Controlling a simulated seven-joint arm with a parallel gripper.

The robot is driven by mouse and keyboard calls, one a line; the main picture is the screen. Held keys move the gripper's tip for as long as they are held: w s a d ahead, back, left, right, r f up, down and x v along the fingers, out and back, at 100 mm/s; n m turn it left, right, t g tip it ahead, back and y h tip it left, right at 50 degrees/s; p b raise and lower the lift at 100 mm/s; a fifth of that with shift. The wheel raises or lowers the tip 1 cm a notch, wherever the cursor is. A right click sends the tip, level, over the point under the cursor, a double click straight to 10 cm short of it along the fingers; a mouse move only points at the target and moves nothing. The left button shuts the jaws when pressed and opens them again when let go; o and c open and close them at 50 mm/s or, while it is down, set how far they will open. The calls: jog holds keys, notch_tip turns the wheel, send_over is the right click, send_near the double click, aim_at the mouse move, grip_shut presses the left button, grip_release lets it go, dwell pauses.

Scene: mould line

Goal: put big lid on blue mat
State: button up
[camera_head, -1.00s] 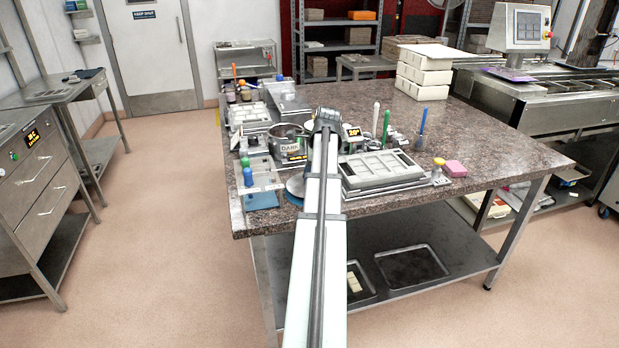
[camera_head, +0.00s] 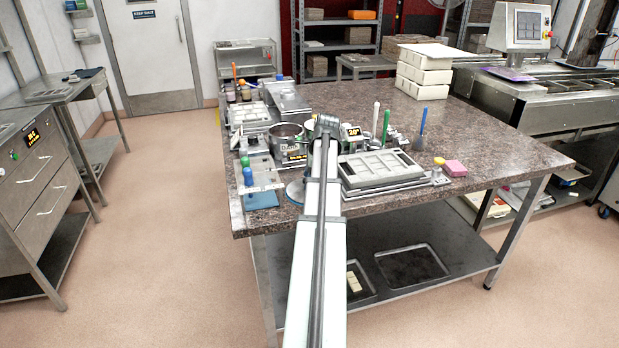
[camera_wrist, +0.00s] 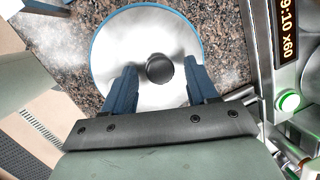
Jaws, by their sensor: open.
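The big lid, a round silver disc (camera_wrist: 120,40) with a black knob (camera_wrist: 159,68), lies flat in the wrist view. A thin blue edge of the round blue mat (camera_wrist: 97,42) shows around it. In the head view the blue mat (camera_head: 294,192) is near the table's front left edge, partly hidden by my arm. My gripper (camera_wrist: 163,84) is open over the lid. Its blue fingers are spread to either side of the knob's near side, with visible gaps. The fingers are hidden in the head view.
A steel pot (camera_head: 287,134) stands behind the mat. A rack with bottles (camera_head: 262,180) is at left, and a grey mould tray (camera_head: 380,170) at right. A display unit with a green button (camera_wrist: 289,102) is close on the right in the wrist view. The table's right side is mostly clear.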

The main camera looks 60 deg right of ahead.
jog(key=v, duration=1.2)
